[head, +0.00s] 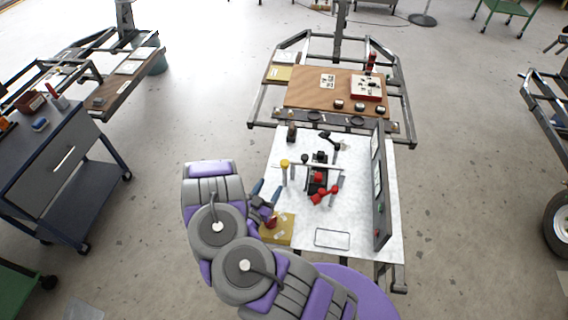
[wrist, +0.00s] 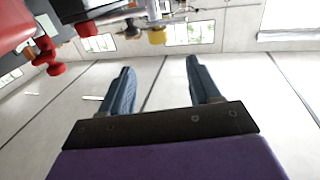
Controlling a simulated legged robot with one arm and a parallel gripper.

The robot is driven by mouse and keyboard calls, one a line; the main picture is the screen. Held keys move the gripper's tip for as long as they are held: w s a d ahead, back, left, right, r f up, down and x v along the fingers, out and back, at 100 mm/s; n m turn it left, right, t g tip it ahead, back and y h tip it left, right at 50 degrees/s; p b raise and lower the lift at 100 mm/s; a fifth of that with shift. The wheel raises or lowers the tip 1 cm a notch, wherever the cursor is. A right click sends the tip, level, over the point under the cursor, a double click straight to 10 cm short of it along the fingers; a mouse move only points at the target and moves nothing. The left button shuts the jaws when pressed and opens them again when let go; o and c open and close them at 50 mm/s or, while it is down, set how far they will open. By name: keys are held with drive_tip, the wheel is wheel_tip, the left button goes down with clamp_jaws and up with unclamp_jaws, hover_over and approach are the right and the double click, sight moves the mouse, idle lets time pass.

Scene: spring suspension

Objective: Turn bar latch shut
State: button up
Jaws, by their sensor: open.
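A black mechanism (head: 319,172) stands on a white tabletop (head: 362,215), with red knobs (head: 322,194) at its near side. A yellow knob (head: 285,163) is at its left, and a pale thin bar (head: 308,167) runs across it. I cannot tell which part is the bar latch. In the wrist view, red knobs (wrist: 52,60) are at upper left and the yellow knob (wrist: 157,37) is at the top, beyond the fingertips. My gripper (head: 266,190) is open and empty, left of the mechanism. Its two blue fingers are spread in the wrist view (wrist: 158,70), touching nothing visible.
A dark upright panel (head: 381,190) borders the tabletop's right side. A yellow plate (head: 284,234) with a red piece (head: 270,222) lies by my gripper. A black outlined rectangle (head: 332,239) marks the near tabletop. A brown board (head: 305,92) lies behind, and a blue cart (head: 62,165) stands left.

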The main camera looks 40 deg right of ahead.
sight(282, 165)
drive_tip(key=b+x, duration=0.1)
drive_tip(key=x, duration=0.9)
drive_tip(key=shift+d, duration=0.25)
drive_tip(key=shift+x, duration=0.8)
drive_tip(key=shift+w+d, duration=0.15)
drive_tip(key=shift+d, duration=0.25)
drive_tip(key=shift+c, duration=0.4)
drive_tip(key=shift+a, duration=0.2)
drive_tip(key=c, duration=0.9)
